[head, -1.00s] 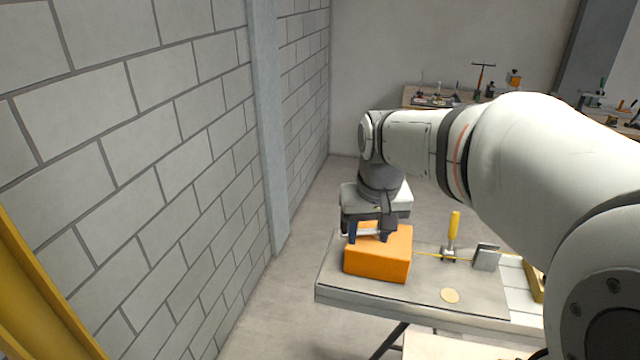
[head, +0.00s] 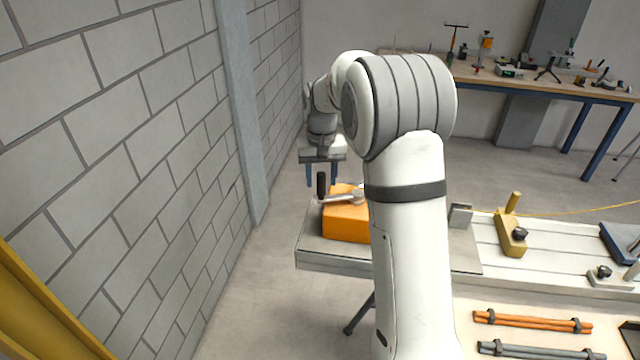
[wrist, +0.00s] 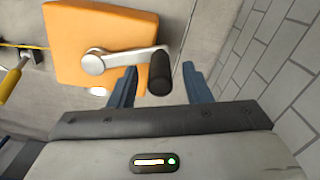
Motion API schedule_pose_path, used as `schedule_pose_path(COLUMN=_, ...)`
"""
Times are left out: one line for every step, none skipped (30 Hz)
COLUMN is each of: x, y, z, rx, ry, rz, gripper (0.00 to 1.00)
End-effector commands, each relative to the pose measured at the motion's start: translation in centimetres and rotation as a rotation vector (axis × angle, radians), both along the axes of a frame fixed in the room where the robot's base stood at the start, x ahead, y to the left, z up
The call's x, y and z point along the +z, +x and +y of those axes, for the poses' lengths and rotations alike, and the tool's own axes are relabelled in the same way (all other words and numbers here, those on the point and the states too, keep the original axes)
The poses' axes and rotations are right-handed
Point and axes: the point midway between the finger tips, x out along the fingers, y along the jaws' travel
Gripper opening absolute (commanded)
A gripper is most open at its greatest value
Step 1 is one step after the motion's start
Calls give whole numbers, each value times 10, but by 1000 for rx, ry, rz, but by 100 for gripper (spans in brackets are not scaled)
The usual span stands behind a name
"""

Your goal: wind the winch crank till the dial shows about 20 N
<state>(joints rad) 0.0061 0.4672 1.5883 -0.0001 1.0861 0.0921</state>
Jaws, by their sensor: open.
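The orange winch box (head: 345,222) stands at the left end of the bench, partly hidden by my arm in the head view. On it is a silver crank arm (head: 342,197) with an upright black handle (head: 321,185). My gripper (head: 322,176) is open. I cannot make out a dial in either view.
A block wall (head: 150,120) runs close along the left. A yellow line (head: 580,210) stretches over the bench at right, past a wooden block (head: 511,235). A yellow-handled tool (wrist: 12,85) shows at left in the wrist view. A tool table (head: 540,85) stands behind.

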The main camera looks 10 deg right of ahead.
Motion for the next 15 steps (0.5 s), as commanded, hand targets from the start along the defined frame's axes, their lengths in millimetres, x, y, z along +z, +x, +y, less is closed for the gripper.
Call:
schedule_pose_path(x=-8, y=-1, z=0, rx=0, ry=0, rz=5, gripper=44)
schedule_pose_path(x=-11, y=-1, z=0, rx=0, ry=0, rz=3, gripper=44)
schedule_pose_path(x=-16, y=-1, z=0, rx=1, ry=0, rz=3, gripper=44)
schedule_pose_path(x=-19, y=-1, z=0, rx=1, ry=0, rz=3, gripper=44)
schedule_pose_path(x=-22, y=-1, z=0, rx=1, ry=0, rz=2, gripper=44)
schedule_pose_path(x=-25, y=-1, z=0, rx=1, ry=0, rz=2, gripper=44)
schedule_pose_path(x=-27, y=-1, z=0, rx=1, ry=0, rz=2, gripper=44)
schedule_pose_path(x=-28, y=-1, z=0, rx=1, ry=0, rz=2, gripper=44)
schedule_pose_path(x=-30, y=0, z=1, rx=1, ry=0, rz=1, gripper=44)
schedule_pose_path(x=-30, y=0, z=1, rx=1, ry=0, rz=0, gripper=44)
schedule_pose_path(x=-31, y=0, z=1, rx=1, ry=0, rz=0, gripper=44)
schedule_pose_path(x=-31, y=0, z=1, rx=1, ry=0, rz=0, gripper=44)
schedule_pose_path(x=-31, y=0, z=1, rx=1, ry=0, rz=-1, gripper=44)
schedule_pose_path(x=-31, y=0, z=1, rx=1, ry=0, rz=-1, gripper=44)
schedule_pose_path(x=-31, y=0, z=1, rx=2, ry=0, rz=0, gripper=44)
